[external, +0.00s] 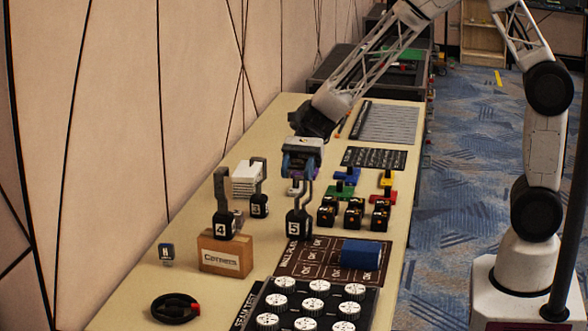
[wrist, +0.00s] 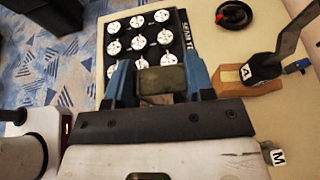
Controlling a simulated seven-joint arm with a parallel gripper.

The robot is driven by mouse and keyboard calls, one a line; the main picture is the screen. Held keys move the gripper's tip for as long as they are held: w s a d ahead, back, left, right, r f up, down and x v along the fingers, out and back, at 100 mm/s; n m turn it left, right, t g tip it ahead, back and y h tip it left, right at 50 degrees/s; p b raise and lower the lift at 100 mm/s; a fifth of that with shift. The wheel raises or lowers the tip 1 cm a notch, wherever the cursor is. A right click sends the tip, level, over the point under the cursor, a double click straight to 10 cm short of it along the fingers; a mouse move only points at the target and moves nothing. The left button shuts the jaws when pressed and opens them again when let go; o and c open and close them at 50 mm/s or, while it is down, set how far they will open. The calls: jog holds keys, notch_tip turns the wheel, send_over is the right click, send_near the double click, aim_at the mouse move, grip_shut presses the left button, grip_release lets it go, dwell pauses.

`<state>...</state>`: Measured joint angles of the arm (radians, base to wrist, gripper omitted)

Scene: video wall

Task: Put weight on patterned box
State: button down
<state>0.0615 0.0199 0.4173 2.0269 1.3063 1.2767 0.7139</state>
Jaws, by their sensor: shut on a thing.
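A black weight marked 5 (external: 298,225) hangs upright below my gripper (external: 302,165) in the external view, near the mat's back left corner; I cannot tell whether its base touches anything. My gripper is shut on its upper end. In the wrist view the blue fingers of my gripper (wrist: 160,82) close on a dark olive block (wrist: 162,80), and the rest of the weight is hidden. A brown box (external: 225,258) with a white label, perhaps "Corners", stands left of it. No printed pattern on the box is clear.
Another weight (external: 259,205) stands behind, next to a white stack (external: 246,178). Several black dice-like cubes (external: 354,215) are on the right. A panel of white knobs (external: 310,305) and a black coil (external: 175,308) are in front.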

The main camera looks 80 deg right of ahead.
jog(key=shift+r, duration=0.1)
notch_tip(320, 180, up, 14)
jog(key=w+d+m+t+h, duration=0.3)
jog(key=w+d+m+t, duration=0.1)
jog(key=d, duration=0.9)
jog(key=w+d+m+t+h, duration=0.25)
jog(key=d+m+t, duration=0.2)
jog(key=d, duration=0.95)
jog(key=w+d+m+t+h, duration=0.3)
jog(key=w+d+m, duration=0.15)
jog(key=d, duration=0.85)
notch_tip(320, 180, down, 11)
jog(key=shift+d, duration=0.25)
jog(key=shift+w, duration=0.15)
